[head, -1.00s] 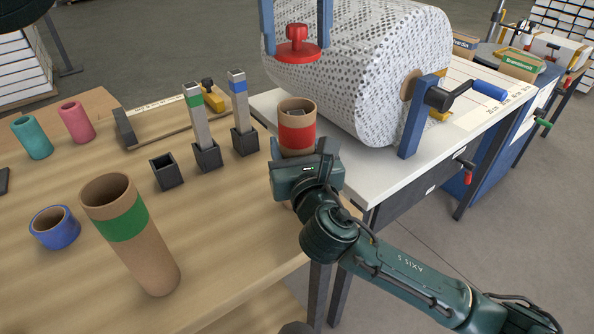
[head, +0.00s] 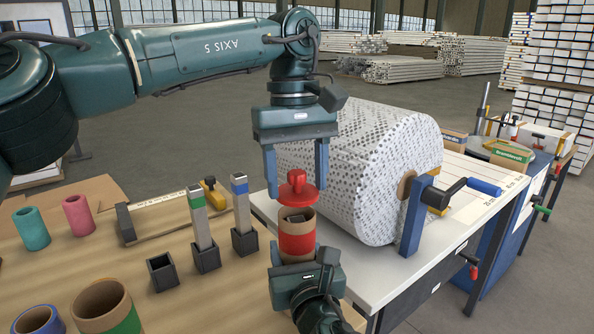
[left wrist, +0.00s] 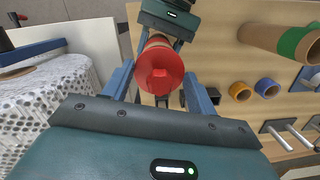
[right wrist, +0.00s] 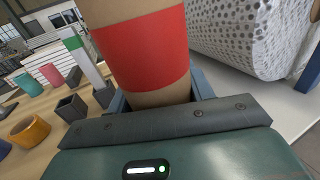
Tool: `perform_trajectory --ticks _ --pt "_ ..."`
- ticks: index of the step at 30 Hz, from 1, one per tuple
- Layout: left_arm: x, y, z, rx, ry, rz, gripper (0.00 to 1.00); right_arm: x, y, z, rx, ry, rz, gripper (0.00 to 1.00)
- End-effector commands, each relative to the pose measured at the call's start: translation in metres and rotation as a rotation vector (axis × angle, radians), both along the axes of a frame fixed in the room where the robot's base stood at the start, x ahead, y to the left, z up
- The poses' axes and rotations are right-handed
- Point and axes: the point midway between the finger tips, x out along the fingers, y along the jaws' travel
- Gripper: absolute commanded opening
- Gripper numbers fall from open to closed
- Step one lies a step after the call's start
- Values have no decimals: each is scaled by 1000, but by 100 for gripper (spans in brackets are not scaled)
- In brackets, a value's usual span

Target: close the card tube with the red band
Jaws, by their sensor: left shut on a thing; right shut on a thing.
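The brown card tube with the red band (head: 297,243) stands upright at the table's right edge, its top open. Something grey shows inside its mouth. My right gripper (head: 303,277) is shut on its lower part; the right wrist view shows the tube (right wrist: 145,50) between the fingers. My left gripper (head: 296,186) points down and is shut on a red lid with a knob (head: 298,190). The lid is just above the tube's mouth, with a small gap in the head view. In the left wrist view the lid (left wrist: 160,75) hides most of the mouth.
A large patterned roll (head: 375,165) with a crank stands close on the right. Black holders with upright bars (head: 202,228) stand left of the tube. A green-banded tube (head: 108,310), a blue ring (head: 40,320), and teal (head: 32,229) and pink (head: 78,215) cylinders stand further left.

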Motion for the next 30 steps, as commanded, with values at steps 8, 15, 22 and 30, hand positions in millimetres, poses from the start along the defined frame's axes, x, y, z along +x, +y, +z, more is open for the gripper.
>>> perform_trajectory --ticks 8,15,22,30 --pt "0 0 0 0 0 0 37 0 0 0 -1 1 0 11" --pt "0 0 -10 0 2 0 37 0 0 0 -1 1 0 11" --pt "0 0 -18 0 1 1 37 0 0 0 -1 1 0 11" --pt "0 0 -18 0 0 0 37 0 0 0 -1 1 0 11"
